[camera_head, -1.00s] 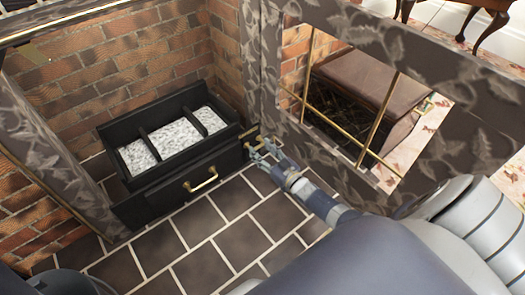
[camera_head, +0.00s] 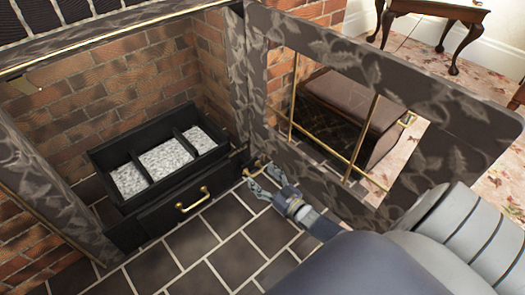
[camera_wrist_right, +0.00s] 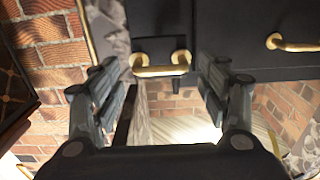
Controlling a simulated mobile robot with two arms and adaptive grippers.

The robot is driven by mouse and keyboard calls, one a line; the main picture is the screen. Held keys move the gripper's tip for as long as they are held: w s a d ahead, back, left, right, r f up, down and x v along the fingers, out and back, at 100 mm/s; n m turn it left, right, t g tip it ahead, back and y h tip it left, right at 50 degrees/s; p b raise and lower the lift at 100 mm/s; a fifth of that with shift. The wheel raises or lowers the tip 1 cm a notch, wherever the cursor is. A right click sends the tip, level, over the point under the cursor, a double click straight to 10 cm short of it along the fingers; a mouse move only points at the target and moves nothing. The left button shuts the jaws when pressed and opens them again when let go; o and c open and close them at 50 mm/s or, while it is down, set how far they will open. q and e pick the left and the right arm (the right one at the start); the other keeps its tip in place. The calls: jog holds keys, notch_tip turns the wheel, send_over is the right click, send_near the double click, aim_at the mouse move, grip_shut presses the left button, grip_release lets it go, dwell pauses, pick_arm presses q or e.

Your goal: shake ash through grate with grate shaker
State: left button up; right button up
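The black grate box (camera_head: 103,163) stands in the fireplace, with pale grey ash (camera_head: 168,160) between its dividers. A small brass handle (camera_head: 259,163), which looks like the grate shaker, sits at the right end of its front. My right gripper (camera_head: 258,179) is at this handle. In the right wrist view, my right gripper (camera_wrist_right: 160,78) is open, with a finger on each side of the brass handle (camera_wrist_right: 160,70). The fingers look apart from the handle; whether either touches it I cannot tell. My left gripper is not in view.
A longer brass drawer handle (camera_head: 192,200) is on the black front, left of the small handle. A dark patterned surround panel (camera_head: 262,90) with a brass-barred opening stands close on the right. The tiled floor (camera_head: 215,245) before the grate is clear.

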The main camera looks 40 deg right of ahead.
jog(key=s+d, duration=0.1)
jog(key=s, duration=1.1)
